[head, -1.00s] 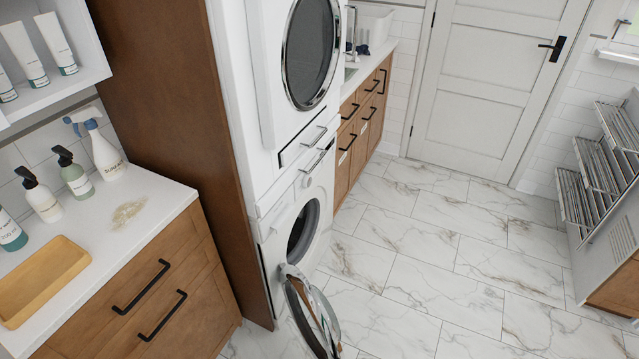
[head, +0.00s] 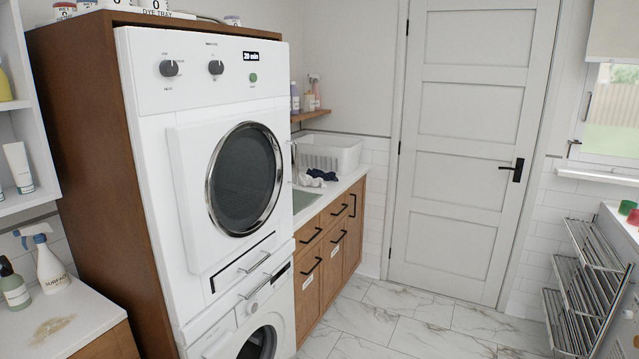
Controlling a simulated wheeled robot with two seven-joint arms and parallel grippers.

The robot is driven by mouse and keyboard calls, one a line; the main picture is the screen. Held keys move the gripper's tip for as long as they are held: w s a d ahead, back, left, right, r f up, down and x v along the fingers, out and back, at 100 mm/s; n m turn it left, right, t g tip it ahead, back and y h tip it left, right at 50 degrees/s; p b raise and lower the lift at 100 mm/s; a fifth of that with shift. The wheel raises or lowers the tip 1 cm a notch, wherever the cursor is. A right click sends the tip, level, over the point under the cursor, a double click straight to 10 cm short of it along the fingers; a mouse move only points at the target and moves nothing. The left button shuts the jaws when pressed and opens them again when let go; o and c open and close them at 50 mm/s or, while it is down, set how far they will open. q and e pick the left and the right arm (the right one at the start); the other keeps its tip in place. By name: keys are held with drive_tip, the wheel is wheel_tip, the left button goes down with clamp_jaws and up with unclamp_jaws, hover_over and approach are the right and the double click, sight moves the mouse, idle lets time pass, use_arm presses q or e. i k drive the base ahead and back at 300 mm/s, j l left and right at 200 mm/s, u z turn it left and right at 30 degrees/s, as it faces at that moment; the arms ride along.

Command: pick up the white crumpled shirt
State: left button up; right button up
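A small white crumpled cloth (head: 320,173), which may be the white shirt, lies on the far counter (head: 345,186) beside the sink. It is small in the picture and its outline is hard to tell. Dark crumpled cloth (head: 312,182) lies against it. Both are in front of a white basket (head: 335,154). Neither of my grippers is in view.
A white dryer (head: 240,180) stands above a washer (head: 255,340) in a brown cabinet at the left. The sink (head: 303,200) is beyond it. A metal drying rack (head: 590,270) stands at the right. The marble floor (head: 400,325) between is clear.

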sight(304, 180)
drive_tip(key=i+l, duration=0.2)
drive_tip(key=l, duration=0.15)
drive_tip(key=i+l+u, duration=0.1)
drive_tip(key=l, duration=0.25)
drive_tip(key=i+l+u, duration=0.1)
drive_tip(key=i+l, duration=0.3)
drive_tip(key=l, duration=0.35)
drive_tip(key=i+l+u, duration=0.1)
drive_tip(key=l, duration=0.3)
drive_tip(key=i+l, duration=0.2)
drive_tip(key=i, duration=0.25)
drive_tip(key=i+l, duration=0.15)
drive_tip(key=i, duration=0.25)
drive_tip(key=i+l, duration=0.2)
drive_tip(key=i, duration=0.25)
drive_tip(key=i+l, duration=0.2)
drive_tip(key=i, duration=0.2)
drive_tip(key=i+l, duration=0.15)
drive_tip(key=i, duration=0.3)
drive_tip(key=u, duration=0.05)
